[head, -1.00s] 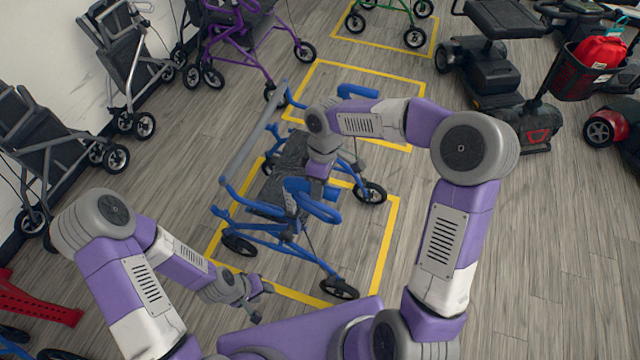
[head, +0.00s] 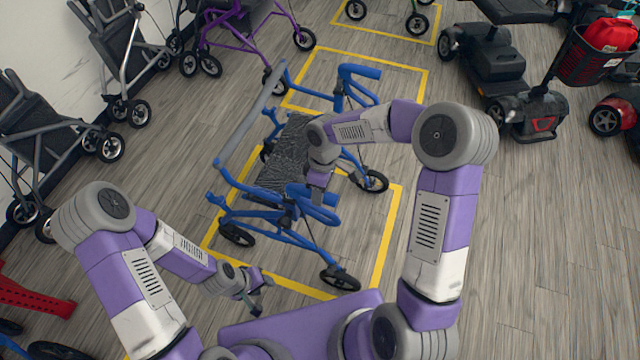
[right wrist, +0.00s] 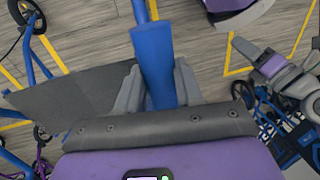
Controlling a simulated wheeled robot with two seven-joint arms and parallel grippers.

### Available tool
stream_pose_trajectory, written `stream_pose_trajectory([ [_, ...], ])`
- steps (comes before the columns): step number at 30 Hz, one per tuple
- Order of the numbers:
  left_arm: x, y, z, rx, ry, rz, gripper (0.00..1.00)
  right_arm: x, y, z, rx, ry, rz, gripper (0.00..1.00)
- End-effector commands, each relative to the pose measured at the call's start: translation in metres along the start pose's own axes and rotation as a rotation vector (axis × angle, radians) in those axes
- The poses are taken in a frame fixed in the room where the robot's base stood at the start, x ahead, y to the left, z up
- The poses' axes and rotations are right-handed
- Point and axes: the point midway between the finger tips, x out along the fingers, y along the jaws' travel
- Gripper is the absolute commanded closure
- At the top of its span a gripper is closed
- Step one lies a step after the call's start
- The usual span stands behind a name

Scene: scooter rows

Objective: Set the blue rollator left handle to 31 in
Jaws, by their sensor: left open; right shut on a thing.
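The blue rollator (head: 285,235) stands upright inside a yellow floor outline, with a dark seat (head: 278,160) and a grey back bar (head: 250,120). Its far handle (head: 360,71) is free. My right gripper (head: 318,192) is at its near handle (head: 322,214), partly covering it from above. In the right wrist view, a blue part of the rollator (right wrist: 154,60) lies between the fingers of my right gripper (right wrist: 158,85), which is shut on it. My left gripper (head: 256,290) is open and empty, low in front of the rollator. I cannot read any height mark.
A purple rollator (head: 235,40) stands behind, and grey folded walkers (head: 40,130) line the left wall. A mobility scooter (head: 500,75) stands at the back right. A red frame (head: 35,298) is at the lower left. The floor right of my right arm is clear.

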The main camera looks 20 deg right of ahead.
Motion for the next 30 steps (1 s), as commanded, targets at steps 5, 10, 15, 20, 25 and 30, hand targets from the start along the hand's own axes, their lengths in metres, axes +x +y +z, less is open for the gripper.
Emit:
stream_pose_trajectory([
  [5,0.004,-0.001,0.0,0.0,0.0,0.0,0.57,0.009,0.001,0.0,-0.001,-0.002,-0.002,1.0],
  [10,0.003,-0.001,0.0,0.0,0.0,0.0,0.57,0.01,0.001,0.001,-0.001,-0.003,-0.004,1.0],
  [15,0.003,-0.001,0.0,0.0,0.001,0.0,0.57,0.01,0.001,0.001,-0.001,-0.003,-0.005,0.47],
  [20,0.003,-0.001,0.0,0.0,0.0,0.0,0.57,0.009,0.001,0.0,-0.001,-0.002,-0.002,0.39],
  [25,0.003,-0.001,0.0,0.0,0.0,0.0,0.57,0.007,0.001,0.0,0.0,-0.001,-0.001,0.39],
  [30,-0.004,0.002,0.0,0.0,0.0,0.0,0.57,-0.012,0.002,0.0,0.001,0.002,0.003,0.39],
])
